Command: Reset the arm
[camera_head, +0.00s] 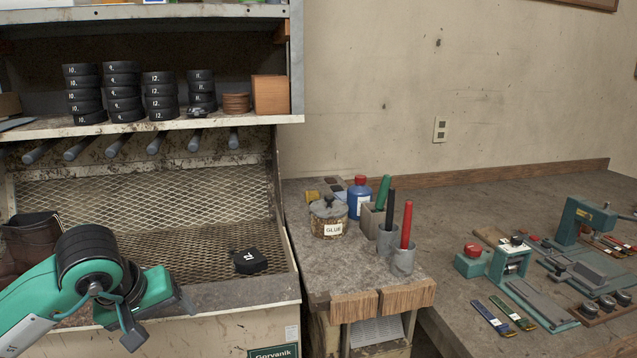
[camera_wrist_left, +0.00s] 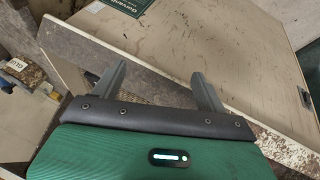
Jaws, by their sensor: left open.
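My left arm comes in from the left in the head view, teal with black joints. It is bent in front of the mesh-backed bench. Its left gripper (camera_head: 178,303) is low, near the bench's front edge, and its fingers are hard to make out there. In the left wrist view the two grey fingers of the left gripper (camera_wrist_left: 155,82) stand well apart with nothing between them. They point toward the bench's pale front panel (camera_wrist_left: 190,45). My right gripper does not show.
A black numbered piece (camera_head: 250,261) lies on the bench, right of my arm. A brown boot (camera_head: 30,240) is partly hidden behind the arm. A glue pot (camera_head: 328,218) and cups with tools stand on the side table (camera_head: 300,262). Stacked black rolls (camera_head: 122,90) fill the shelf above.

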